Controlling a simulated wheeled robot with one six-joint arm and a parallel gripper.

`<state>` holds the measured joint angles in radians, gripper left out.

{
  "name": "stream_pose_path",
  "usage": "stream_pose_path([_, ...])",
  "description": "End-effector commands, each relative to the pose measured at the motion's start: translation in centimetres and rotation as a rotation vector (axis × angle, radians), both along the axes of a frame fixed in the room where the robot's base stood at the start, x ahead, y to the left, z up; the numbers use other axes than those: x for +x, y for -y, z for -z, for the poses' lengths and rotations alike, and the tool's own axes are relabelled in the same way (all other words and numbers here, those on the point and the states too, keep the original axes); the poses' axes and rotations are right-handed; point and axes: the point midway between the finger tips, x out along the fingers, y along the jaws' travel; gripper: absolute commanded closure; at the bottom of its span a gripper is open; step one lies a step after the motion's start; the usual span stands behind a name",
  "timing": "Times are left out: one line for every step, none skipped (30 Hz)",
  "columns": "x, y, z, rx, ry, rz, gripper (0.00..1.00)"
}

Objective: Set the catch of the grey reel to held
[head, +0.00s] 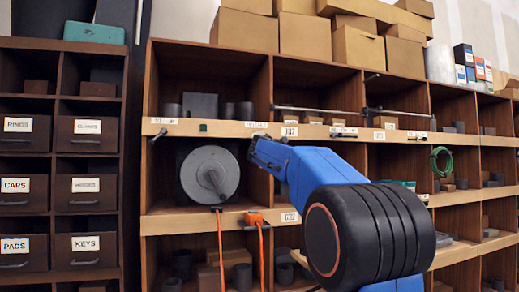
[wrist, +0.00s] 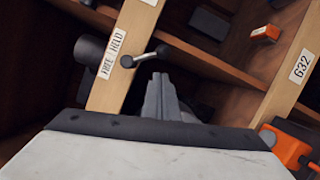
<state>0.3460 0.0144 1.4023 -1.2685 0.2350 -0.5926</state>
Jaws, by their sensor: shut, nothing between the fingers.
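The grey reel (head: 209,175) sits in a bay left of my blue arm in the head view. In the wrist view a small dark lever (wrist: 145,57) is mounted on a pale shelf rail (wrist: 105,97), beside a label (wrist: 113,53) reading FREE and HELD. The lever slants off the rail, its free end leaning toward the HELD side; the exact setting is hard to tell. My gripper (wrist: 160,78) is shut and empty, its fingertips just below the lever in the picture. I cannot tell whether they touch it. My arm partly hides this area in the head view.
Another small dark lever (head: 157,135) hangs under a label left of the reel. An orange fitting (head: 253,217) with cords is on the lower rail; orange also shows in the wrist view (wrist: 290,147). Metal rods (head: 315,110) and a green coil (head: 441,161) are to the right.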

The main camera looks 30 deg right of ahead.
Motion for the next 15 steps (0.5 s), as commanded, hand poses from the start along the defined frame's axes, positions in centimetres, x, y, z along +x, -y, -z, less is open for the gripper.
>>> stream_pose_path([-0.3,-0.1,0.0,-0.001,0.001,0.000,1.00])
stream_pose_path([-0.6,-0.4,0.0,-0.001,0.000,0.000,1.00])
stream_pose_path([-1.0,-0.6,0.0,-0.003,0.000,-0.001,1.00])
stream_pose_path([-1.3,-0.8,0.0,-0.002,0.001,-0.001,1.00])
stream_pose_path([-1.5,-1.0,0.0,-0.002,0.001,-0.001,1.00])
stream_pose_path([-1.9,-1.3,0.0,-0.001,0.001,-0.001,1.00])
stream_pose_path([-2.2,-1.5,0.1,-0.002,0.001,-0.001,1.00])
stream_pose_path([-2.5,-1.7,0.1,-0.003,0.000,-0.001,1.00])
stream_pose_path([-3.0,-2.0,0.1,-0.002,0.001,-0.002,1.00])
stream_pose_path([-3.4,-2.2,0.1,-0.002,0.002,-0.002,1.00])
stream_pose_path([-3.7,-2.4,0.2,-0.002,0.002,-0.002,1.00])
stream_pose_path([-4.2,-2.8,0.3,-0.002,0.001,-0.001,1.00])
stream_pose_path([-4.7,-3.0,0.3,-0.003,0.001,-0.002,1.00])
stream_pose_path([-5.1,-3.3,0.2,-0.002,0.002,-0.001,1.00])
stream_pose_path([-5.6,-3.6,0.4,-0.002,0.001,-0.001,1.00])
